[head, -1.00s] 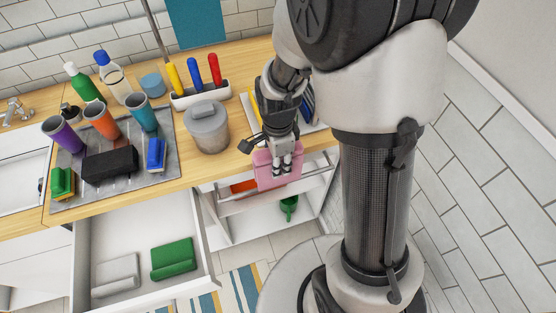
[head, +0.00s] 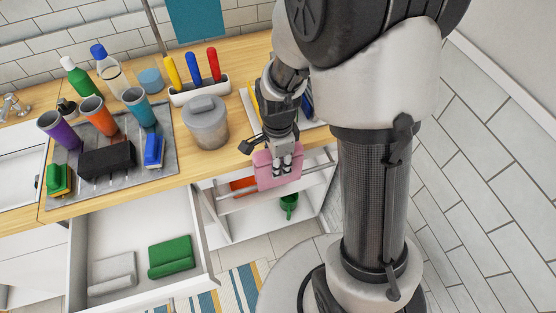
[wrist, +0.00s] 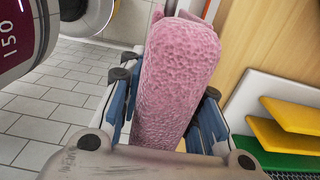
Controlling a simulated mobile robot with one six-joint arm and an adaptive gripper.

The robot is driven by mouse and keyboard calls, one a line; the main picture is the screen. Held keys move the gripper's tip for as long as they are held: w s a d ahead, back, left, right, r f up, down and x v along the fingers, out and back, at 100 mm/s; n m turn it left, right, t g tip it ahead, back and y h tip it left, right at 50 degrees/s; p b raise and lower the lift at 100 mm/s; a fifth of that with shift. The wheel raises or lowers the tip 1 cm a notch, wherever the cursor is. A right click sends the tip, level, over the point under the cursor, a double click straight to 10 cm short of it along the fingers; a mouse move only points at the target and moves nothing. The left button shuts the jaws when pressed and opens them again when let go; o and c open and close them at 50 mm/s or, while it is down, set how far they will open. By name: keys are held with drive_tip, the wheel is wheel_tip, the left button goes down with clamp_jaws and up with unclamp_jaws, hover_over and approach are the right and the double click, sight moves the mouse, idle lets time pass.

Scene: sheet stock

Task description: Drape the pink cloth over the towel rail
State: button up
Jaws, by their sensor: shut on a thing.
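The pink cloth (head: 277,172) hangs in front of the open shelf unit below the counter's edge. My gripper (head: 282,165) points down and is shut on it. In the wrist view the cloth (wrist: 178,85) is a thick, textured pink fold between the fingers of my gripper (wrist: 166,120). The towel rail (head: 236,194) is a thin bar along the front of the shelf unit. The cloth is at the rail and hides its middle. I cannot tell whether the cloth lies over the rail or just in front of it.
An open drawer (head: 140,222) with grey and green rolled cloths juts out at left. The counter (head: 222,165) above holds a lidded jar (head: 206,124), cups and bottles.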

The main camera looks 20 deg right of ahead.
drive_tip(key=shift+f, duration=0.4)
drive_tip(key=shift+f+b, duration=2.1)
drive_tip(key=shift+f, duration=0.45)
drive_tip(key=shift+f, duration=0.1)
drive_tip(key=shift+f, duration=2.9)
drive_tip(key=o, duration=1)
drive_tip(key=shift+o, duration=0.2)
